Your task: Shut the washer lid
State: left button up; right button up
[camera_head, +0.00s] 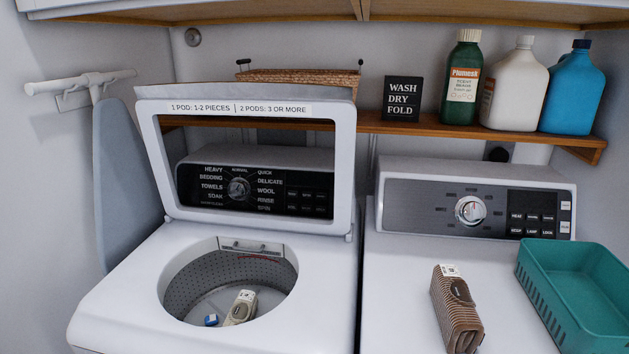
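The washer (122,290) stands on the left with its round tub opening uncovered. Its lid (343,165) is raised and stands up at the back, tilted slightly backward. The lid is a white frame around a clear window, and the control panel (239,188) shows through it. A label (240,109) about pods runs along the lid's top edge. Inside the drum (190,290) lie a small blue and white item (211,320) and a light tagged item (240,308). Neither of my grippers shows in the head view.
The dryer (405,290) stands at right, bearing a brown striped bundle (455,311) and a teal basket (570,291). A wooden shelf (450,128) behind holds several bottles, a black sign (402,99) and a wicker basket (300,77). A blue-grey ironing board (122,180) hangs at left.

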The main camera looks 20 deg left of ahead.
aim_at(261, 155)
jog(key=z, duration=0.05)
jog(key=k, duration=0.5)
jog(key=u, duration=1.3)
jog(key=i, duration=1.2)
jog(key=z, duration=1.85)
